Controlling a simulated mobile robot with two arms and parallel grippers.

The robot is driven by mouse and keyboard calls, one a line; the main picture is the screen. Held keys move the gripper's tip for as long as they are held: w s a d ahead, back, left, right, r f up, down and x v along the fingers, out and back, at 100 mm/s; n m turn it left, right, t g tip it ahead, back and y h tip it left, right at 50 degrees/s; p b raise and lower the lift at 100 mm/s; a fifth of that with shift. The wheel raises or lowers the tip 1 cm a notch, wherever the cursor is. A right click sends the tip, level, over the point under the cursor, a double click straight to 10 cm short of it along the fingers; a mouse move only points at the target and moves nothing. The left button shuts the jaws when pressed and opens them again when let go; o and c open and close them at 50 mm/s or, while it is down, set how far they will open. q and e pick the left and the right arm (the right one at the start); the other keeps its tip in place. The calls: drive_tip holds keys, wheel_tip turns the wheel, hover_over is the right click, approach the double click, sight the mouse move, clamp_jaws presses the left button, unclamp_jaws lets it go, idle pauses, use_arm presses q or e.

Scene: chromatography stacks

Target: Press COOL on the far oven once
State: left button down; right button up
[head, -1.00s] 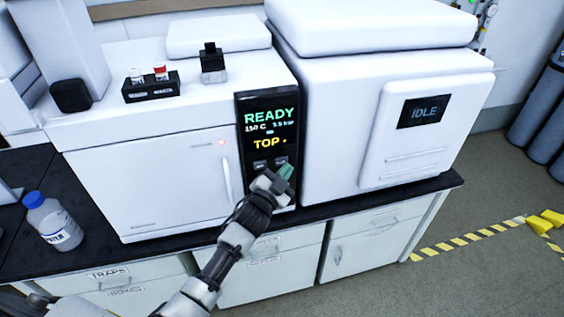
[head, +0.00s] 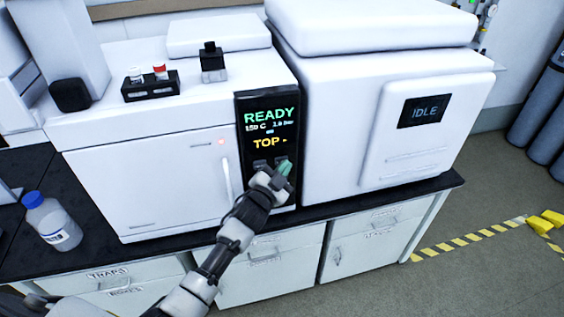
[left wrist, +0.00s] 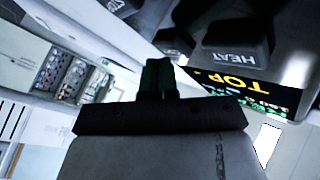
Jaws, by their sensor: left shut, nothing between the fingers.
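The white oven (head: 150,190) on the bench carries a dark control panel (head: 268,128) reading READY, a temperature that looks like 150 C, and TOP. Two dark keys show under the text, partly covered by my left gripper (head: 285,167). The gripper is shut and empty, with its greenish fingertips at or just in front of the right-hand key; contact cannot be told. In the left wrist view the panel appears upside down, with a HEAT key (left wrist: 237,45) and another key (left wrist: 175,42) whose label I cannot read. The shut fingers (left wrist: 158,75) show below them. I cannot make out COOL.
A larger white unit (head: 335,130) with an IDLE screen (head: 425,111) stands to the right. A vial rack (head: 151,90) and a dark-capped bottle (head: 212,65) sit on the left unit. A blue-capped bottle (head: 52,222) stands on the bench at left.

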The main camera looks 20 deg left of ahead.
use_arm(q)
drive_tip(key=shift+w+a, duration=0.15)
drive_tip(key=shift+w, duration=0.05)
drive_tip(key=shift+s, duration=0.15)
idle(0.5)
drive_tip(key=shift+s+d, duration=0.5)
drive_tip(key=shift+s, duration=0.1)
drive_tip(key=s+d+p, duration=0.1)
drive_tip(key=s, duration=0.1)
drive_tip(key=s+d+p, duration=0.1)
drive_tip(key=s, duration=0.1)
drive_tip(key=shift+d, duration=0.4)
drive_tip(key=shift+f, duration=0.15)
idle(0.4)
